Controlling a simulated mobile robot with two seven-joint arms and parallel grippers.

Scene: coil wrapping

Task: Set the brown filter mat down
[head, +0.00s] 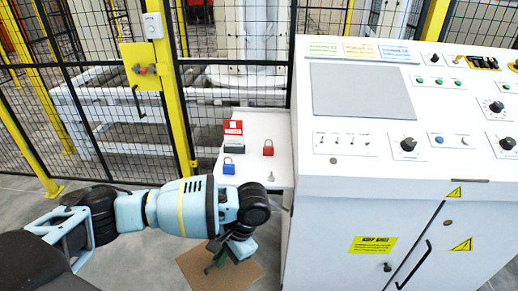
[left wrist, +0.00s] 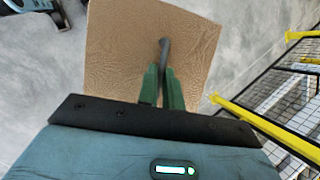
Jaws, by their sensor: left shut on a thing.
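The brown filter mat (head: 245,277) is a flat, square, textured sheet, low in the head view in front of the white side table. It fills the upper middle of the left wrist view (left wrist: 120,50). My left gripper (head: 212,266) is over the mat, its green fingers (left wrist: 162,84) shut on a thin dark grey piece (left wrist: 164,52) that stands out from the mat and looks like its grip. My arm hides part of the mat in the head view. I cannot tell whether the mat touches the floor. My right gripper is not in view.
A white control cabinet (head: 350,220) stands at right. A black mesh fence (head: 110,120) with yellow posts stands behind. Grey floor (head: 130,265) is bare around the mat.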

